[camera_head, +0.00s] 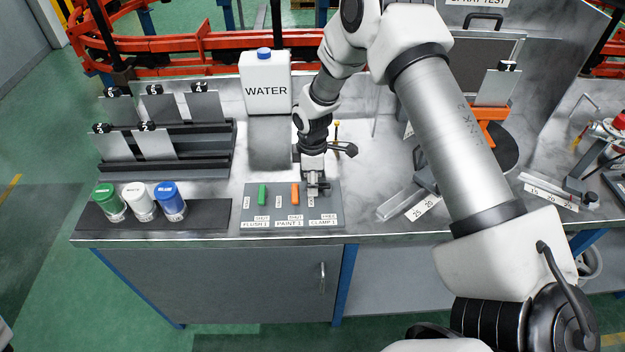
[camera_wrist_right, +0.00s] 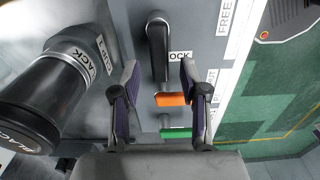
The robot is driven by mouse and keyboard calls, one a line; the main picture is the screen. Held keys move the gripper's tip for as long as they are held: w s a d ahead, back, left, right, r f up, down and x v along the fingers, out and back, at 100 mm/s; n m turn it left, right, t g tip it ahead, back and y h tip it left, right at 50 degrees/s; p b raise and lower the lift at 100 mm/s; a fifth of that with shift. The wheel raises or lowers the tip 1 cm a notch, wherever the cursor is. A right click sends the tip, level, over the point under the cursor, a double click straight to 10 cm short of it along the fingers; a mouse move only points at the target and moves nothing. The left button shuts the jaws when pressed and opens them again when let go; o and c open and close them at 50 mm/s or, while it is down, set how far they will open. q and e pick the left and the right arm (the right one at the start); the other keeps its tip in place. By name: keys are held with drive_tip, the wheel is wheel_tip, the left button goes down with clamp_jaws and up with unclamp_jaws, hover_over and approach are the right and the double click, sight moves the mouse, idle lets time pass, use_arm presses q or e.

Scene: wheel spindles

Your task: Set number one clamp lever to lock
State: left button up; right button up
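The dark clamp lever (camera_wrist_right: 158,48) shows in the right wrist view, just beyond my fingertips and roughly between their lines. Part of a label reading "OCK" (camera_wrist_right: 180,57) is beside it, and a "FREE" label (camera_wrist_right: 226,14) is to the right. In the head view my right gripper (camera_head: 314,190) is over the right part of the panel (camera_head: 336,208) above the "CLAMP 1" label (camera_head: 323,223), hiding the lever there. In the wrist view its fingers (camera_wrist_right: 160,82) are apart with nothing gripped. Contact with the lever cannot be told. My left gripper is not in view.
An orange lever (camera_head: 295,194) and a green lever (camera_head: 262,195) stand left of the gripper. A black cylinder marked "BLACK" (camera_wrist_right: 45,105) is close to the left finger. A WATER container (camera_head: 266,88) stands behind; several capped bottles (camera_head: 138,203) stand left.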

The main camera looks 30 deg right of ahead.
drive_tip(key=shift+r, duration=0.1)
wheel_tip(320, 180, up, 12)
idle(0.4)
